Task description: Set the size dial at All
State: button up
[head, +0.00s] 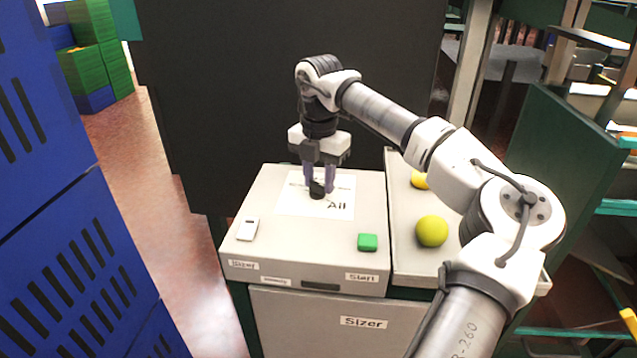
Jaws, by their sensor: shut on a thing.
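The size dial (317,192) is a small black knob on a white label sheet (290,207) on top of the grey sizer cabinet (378,207). The word "All" is printed on the sheet just to the lower right of the dial. Other print on the sheet is partly hidden behind my gripper. My gripper (319,186) points straight down over the dial, with its two fingers shut on the knob from both sides. Which mark the dial points to cannot be read clearly, though its front side faces near "All".
A green Start button (367,242) and a white switch (247,230) sit on the cabinet's front part. Yellow-green fruit (431,231) lies on the tray at right, under my arm. Blue crates (50,230) stand at left, and a dark panel (290,100) rises behind.

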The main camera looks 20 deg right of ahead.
aim_at(320, 183)
jog(key=shift+m+b, duration=0.3)
jog(key=shift+m, duration=0.3)
jog(key=shift+r+m, duration=0.1)
jog(key=shift+m, duration=0.2)
jog(key=o, duration=1)
notch_tip(320, 183, up, 14)
jog(key=shift+f+b, duration=0.1)
jog(key=shift+b, duration=0.4)
jog(key=shift+s+d+f, duration=0.1)
jog(key=shift+s, duration=0.05)
